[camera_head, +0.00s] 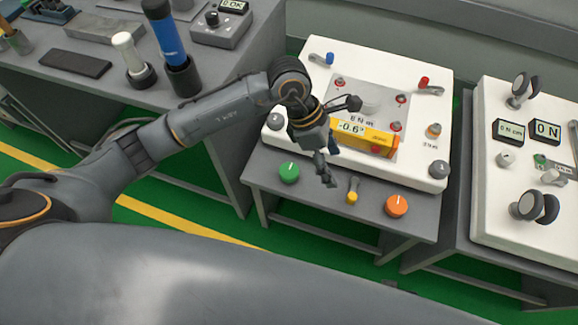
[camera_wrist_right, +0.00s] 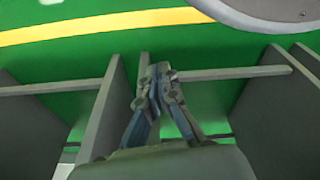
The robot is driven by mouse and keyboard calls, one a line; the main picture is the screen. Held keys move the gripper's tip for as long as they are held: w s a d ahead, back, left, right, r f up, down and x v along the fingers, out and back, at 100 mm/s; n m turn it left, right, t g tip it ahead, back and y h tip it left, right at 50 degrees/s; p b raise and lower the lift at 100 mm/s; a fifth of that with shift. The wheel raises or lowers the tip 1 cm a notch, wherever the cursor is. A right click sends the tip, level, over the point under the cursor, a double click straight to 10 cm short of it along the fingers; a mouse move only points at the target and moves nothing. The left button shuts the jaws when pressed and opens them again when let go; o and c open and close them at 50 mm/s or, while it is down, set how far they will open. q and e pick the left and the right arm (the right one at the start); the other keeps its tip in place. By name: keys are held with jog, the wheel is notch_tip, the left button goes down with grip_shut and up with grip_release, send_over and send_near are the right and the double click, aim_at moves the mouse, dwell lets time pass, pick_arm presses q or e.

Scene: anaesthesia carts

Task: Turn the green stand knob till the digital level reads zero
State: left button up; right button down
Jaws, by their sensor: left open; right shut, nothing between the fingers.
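The green knob (camera_head: 289,172) sits on the front left of the grey stand, with a pale mark on its top. The orange-yellow digital level (camera_head: 376,139) lies on the white board's inset plate, and its display reads -0.6°. My left gripper (camera_head: 340,143) is open and empty, its fingers spread in front of and above the level, to the right of the green knob. The gripper hides part of the level's left end. My right gripper (camera_wrist_right: 158,72) is shut and empty in the right wrist view, among grey panels over the green floor.
An orange knob (camera_head: 396,205) and a small yellow-tipped lever (camera_head: 352,192) are on the same stand front. A second white board (camera_head: 490,210) with gauges stands on the right. A grey bench on the left holds a blue cylinder (camera_head: 169,42) and a white-topped tool (camera_head: 127,52).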

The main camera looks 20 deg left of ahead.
aim_at(289, 170)
pick_arm(q)
jog(key=w+a+f+y, duration=0.1)
jog(key=w+a+y, duration=0.35)
jog(key=a, duration=0.65)
jog(key=shift+t+y, duration=0.4)
jog(key=shift+y, duration=0.05)
jog(key=f, duration=0.4)
jog(key=f+b, duration=0.1)
jog(key=f, duration=0.3)
jog(key=s+f, duration=0.1)
jog(key=f, duration=0.3)
jog(key=shift+d+f+b, duration=0.2)
jog(key=shift+f+b, duration=0.15)
jog(key=shift+f, duration=0.05)
jog(key=shift+w+f, duration=0.1)
jog(key=shift+f, duration=0.35)
pick_arm(e)
jog(key=shift+w+a+r, duration=0.1)
jog(key=shift+w+r, duration=0.35)
jog(key=shift+r, duration=0.3)
jog(key=shift+w+a+r, duration=0.1)
jog(key=shift+w+r, duration=0.35)
jog(key=shift+r, duration=0.25)
pick_arm(q)
jog(key=c, duration=1.2)
